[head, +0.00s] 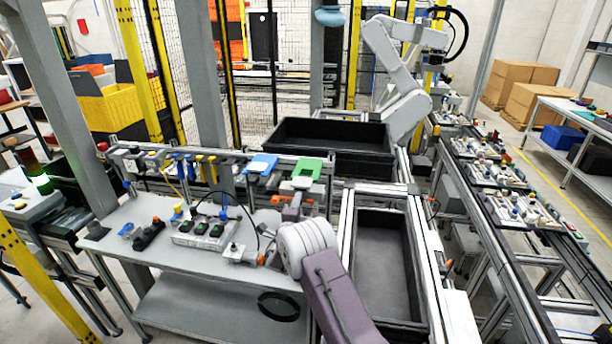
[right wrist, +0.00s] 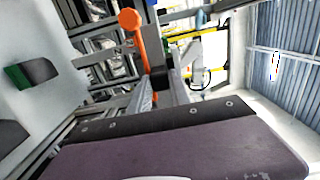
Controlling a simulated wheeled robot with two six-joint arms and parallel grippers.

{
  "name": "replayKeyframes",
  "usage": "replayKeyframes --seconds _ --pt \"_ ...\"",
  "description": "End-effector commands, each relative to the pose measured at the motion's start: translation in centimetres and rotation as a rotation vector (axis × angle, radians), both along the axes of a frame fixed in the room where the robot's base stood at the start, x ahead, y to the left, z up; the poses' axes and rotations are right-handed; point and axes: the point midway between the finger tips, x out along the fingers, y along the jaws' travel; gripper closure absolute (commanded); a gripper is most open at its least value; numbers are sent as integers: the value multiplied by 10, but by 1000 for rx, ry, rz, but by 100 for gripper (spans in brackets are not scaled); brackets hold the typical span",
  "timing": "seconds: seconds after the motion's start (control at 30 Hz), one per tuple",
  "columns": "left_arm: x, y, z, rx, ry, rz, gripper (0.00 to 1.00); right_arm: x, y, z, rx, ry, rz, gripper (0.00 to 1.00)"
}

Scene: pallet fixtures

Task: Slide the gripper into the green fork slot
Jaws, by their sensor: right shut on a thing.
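The green fork slot (head: 308,171) is a flat green plate with a notch, on the raised rail behind the grey workbench. My right gripper (head: 291,208) is just in front of and below it, beyond my pale rounded wrist. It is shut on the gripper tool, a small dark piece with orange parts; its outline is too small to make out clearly. The tool appears apart from the slot, though the exact gap cannot be told. In the right wrist view, a small green piece (right wrist: 20,77) with a dark part beside it shows at the left. My left gripper is not in view.
A blue fork slot (head: 262,164) sits left of the green one. The workbench (head: 165,262) carries a switch box (head: 207,233) and small parts. A black bin (head: 335,140) stands behind, and a black tray (head: 385,270) lies right of my arm.

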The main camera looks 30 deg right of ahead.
Motion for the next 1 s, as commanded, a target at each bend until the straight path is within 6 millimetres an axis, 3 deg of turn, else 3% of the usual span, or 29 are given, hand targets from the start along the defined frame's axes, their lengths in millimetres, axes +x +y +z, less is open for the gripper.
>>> replayKeyframes --seconds 1.0 --pt "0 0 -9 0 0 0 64 14 -10 5 -3 -8 0 100"
